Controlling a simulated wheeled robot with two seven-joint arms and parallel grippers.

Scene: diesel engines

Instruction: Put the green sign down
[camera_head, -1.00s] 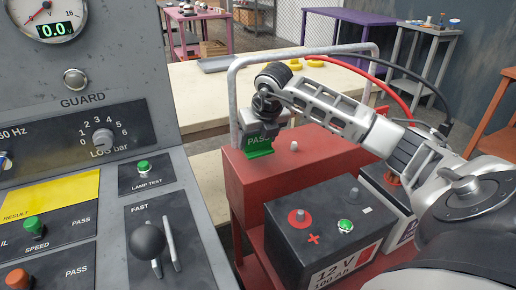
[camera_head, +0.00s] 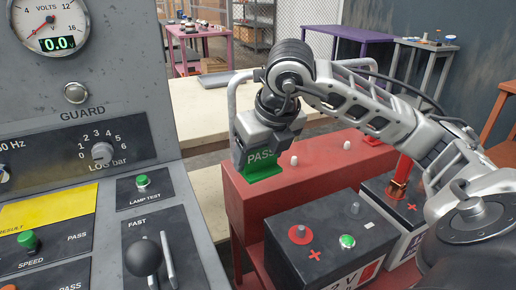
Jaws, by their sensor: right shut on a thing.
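The green sign (camera_head: 261,171), marked PASS, is at the left part of the red box top (camera_head: 330,158). My right gripper (camera_head: 262,148) is shut on the sign's upper part and points downward, covering some of it. The sign stands roughly upright. Its lower edge is at or just above the red top; I cannot tell whether it touches. My left gripper is not in view.
Two small white knobs (camera_head: 294,160) stand right of the sign. Black batteries (camera_head: 325,248) sit below in front. A grey handle rail (camera_head: 232,100) rises behind. The grey control panel (camera_head: 120,150) fills the left. Part of the red top is bare.

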